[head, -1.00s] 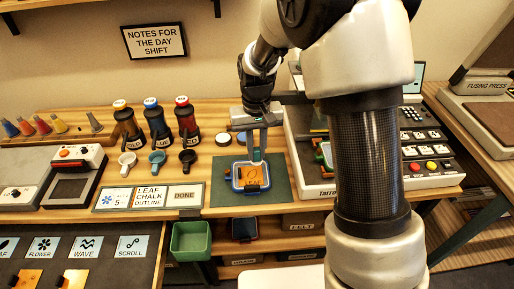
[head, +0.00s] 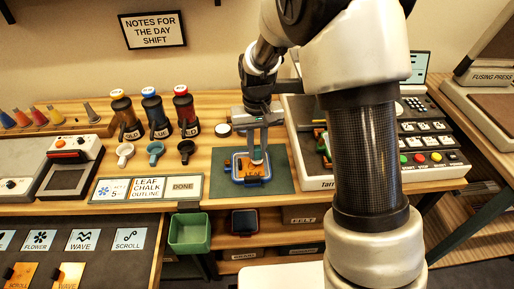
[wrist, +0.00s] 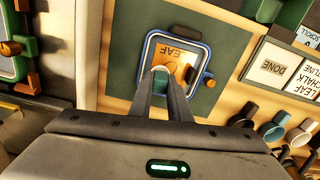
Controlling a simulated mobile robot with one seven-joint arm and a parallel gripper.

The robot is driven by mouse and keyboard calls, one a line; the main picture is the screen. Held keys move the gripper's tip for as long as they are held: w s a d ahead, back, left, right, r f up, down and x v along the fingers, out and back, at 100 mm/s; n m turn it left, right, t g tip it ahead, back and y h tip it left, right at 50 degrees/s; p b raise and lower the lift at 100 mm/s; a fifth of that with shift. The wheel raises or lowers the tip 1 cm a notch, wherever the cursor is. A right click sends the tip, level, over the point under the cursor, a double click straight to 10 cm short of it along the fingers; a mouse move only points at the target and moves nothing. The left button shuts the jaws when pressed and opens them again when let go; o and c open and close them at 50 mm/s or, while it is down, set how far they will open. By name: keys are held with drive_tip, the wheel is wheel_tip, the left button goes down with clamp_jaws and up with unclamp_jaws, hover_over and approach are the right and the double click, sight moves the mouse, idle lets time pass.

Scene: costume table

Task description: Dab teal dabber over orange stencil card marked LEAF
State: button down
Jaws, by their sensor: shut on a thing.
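The orange stencil card marked LEAF (head: 247,169) lies in a blue frame on a dark green mat (head: 281,181); it also shows in the wrist view (wrist: 183,52). My gripper (head: 257,158) is over the card, fingers pointing down. In the wrist view, my gripper (wrist: 161,78) is shut on the dabber (wrist: 161,70), of which only a small pale and teal part shows between the fingertips. The fingers hide the rest of it and part of the card. I cannot tell whether the dabber touches the card.
A sign reading LEAF CHALK OUTLINE (head: 149,189) stands left of the mat. Several capped bottles (head: 154,116) and small cups (head: 155,152) are behind it. A control console (head: 430,150) stands right. A green bin (head: 190,232) sits below the table edge.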

drive_tip(key=shift+f+b, duration=0.3)
drive_tip(key=shift+f, duration=0.3)
idle(1.3)
drive_tip(key=shift+r+p, duration=2.7)
drive_tip(key=shift+r, duration=0.9)
drive_tip(key=shift+f, duration=0.2)
drive_tip(key=shift+w+a+f+b, duration=0.1)
drive_tip(key=shift+a+f+b, duration=0.15)
drive_tip(key=shift+f+b, duration=0.55)
drive_tip(key=shift+w+a+f+b, duration=0.2)
drive_tip(key=shift+f+b, duration=0.2)
drive_tip(key=shift+f, duration=0.65)
drive_tip(key=shift+w+a+f+b, duration=0.1)
drive_tip(key=shift+a+f+b, duration=0.15)
drive_tip(key=shift+f+b, duration=0.55)
drive_tip(key=shift+f, duration=0.15)
drive_tip(key=shift+s+f, duration=0.1)
drive_tip(key=shift+f, duration=0.5)
